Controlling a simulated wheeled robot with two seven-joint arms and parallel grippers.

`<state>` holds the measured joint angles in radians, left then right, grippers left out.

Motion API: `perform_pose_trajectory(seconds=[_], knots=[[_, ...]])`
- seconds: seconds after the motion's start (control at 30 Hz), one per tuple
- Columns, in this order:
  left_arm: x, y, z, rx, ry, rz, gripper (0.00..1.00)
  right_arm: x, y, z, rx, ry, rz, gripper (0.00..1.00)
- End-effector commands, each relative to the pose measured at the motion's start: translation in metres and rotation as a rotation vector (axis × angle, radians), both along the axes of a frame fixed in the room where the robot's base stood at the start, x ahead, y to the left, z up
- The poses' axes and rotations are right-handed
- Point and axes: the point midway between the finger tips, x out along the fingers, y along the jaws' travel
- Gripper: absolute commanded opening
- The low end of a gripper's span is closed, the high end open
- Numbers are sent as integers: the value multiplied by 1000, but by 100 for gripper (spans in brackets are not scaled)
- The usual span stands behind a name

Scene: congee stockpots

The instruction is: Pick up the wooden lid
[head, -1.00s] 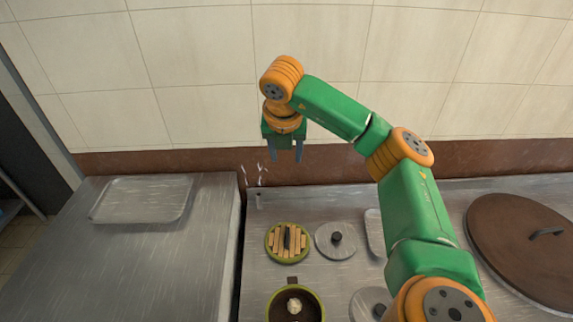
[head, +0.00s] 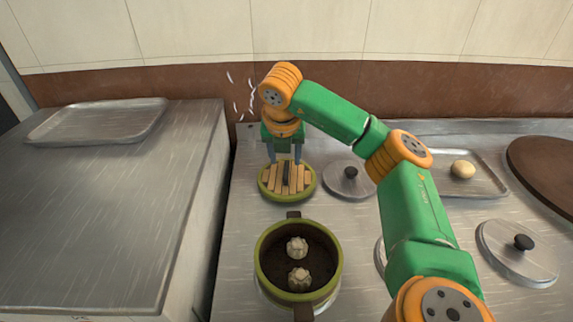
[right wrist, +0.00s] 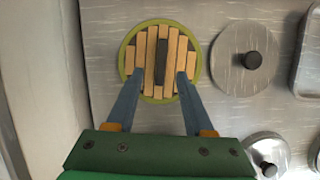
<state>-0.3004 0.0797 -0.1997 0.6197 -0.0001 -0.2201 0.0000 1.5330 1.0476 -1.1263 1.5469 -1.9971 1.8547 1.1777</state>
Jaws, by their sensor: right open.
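The wooden lid (head: 272,184) is round, with light wooden slats, a green rim and a dark bar handle (head: 286,173). It lies on the steel counter behind the green pot. In the right wrist view the lid (right wrist: 148,84) is at the upper left of centre, its handle (right wrist: 161,62) upright in the picture. My right gripper (head: 286,160) is open and points down at the lid. In the right wrist view its fingers (right wrist: 158,80) appear on both sides of the handle's near end, apart from it. I cannot tell the exact height gap. My left gripper is not in view.
A green pot (head: 264,281) holding two pale buns stands in front of the lid. A steel lid (head: 341,187) with a black knob lies right of it. Farther right are a tray (head: 488,181) with a bun and another steel lid (head: 512,270). A steel counter (head: 90,220) stands left, past a gap.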

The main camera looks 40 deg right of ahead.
Motion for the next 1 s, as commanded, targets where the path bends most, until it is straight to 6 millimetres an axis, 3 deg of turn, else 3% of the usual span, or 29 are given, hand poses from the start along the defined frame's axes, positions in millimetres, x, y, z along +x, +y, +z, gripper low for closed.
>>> perform_pose_trajectory(seconds=[0.3, 0.57, 0.77, 1.0], knots=[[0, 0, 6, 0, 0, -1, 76, 19, -23, -45, 0, 3, -1, 52], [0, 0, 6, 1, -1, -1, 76, 20, -25, -50, -1, -1, 0, 52], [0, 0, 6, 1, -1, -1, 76, 20, -24, -50, 0, 0, 0, 0], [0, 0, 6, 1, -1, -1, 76, 20, -24, -50, -1, -1, 0, 0]])
